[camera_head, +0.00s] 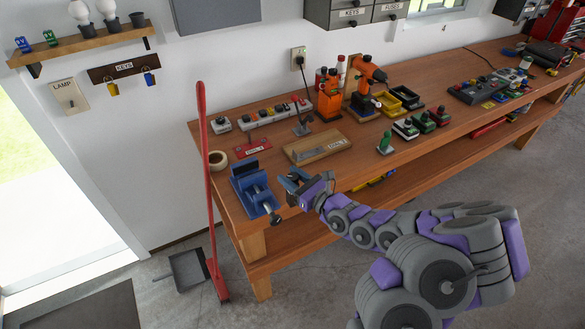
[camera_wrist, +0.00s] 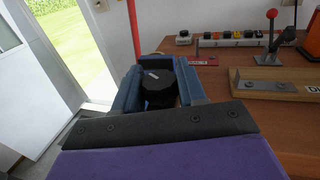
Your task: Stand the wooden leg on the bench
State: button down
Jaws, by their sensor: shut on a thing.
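My gripper (camera_head: 288,183) is at the front edge of the bench, just right of the blue vise (camera_head: 254,188). In the wrist view its two blue fingers (camera_wrist: 158,90) are shut on a black faceted object (camera_wrist: 159,86) with a small white mark on top. Its lower part is hidden by my gripper, and I cannot tell what it belongs to. I cannot pick out a wooden leg in either view. The wooden bench (camera_head: 232,148) runs along the wall.
A red-handled broom (camera_head: 207,190) leans there.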

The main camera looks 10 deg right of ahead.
jog(key=w+d+f+b, duration=0.1)
jog(key=w+f, duration=0.1)
jog(key=w, duration=0.4)
jog(key=w+d+f+b, duration=0.1)
jog(key=w+d+f, duration=0.1)
jog(key=w, duration=0.4)
jog(key=shift+w+f, duration=0.15)
jog(key=shift+f, duration=0.25)
jog(key=c, duration=1)
grip_release()
jog(key=o, duration=0.4)
jog(key=shift+d, duration=0.35)
jog(key=shift+c, duration=0.2)
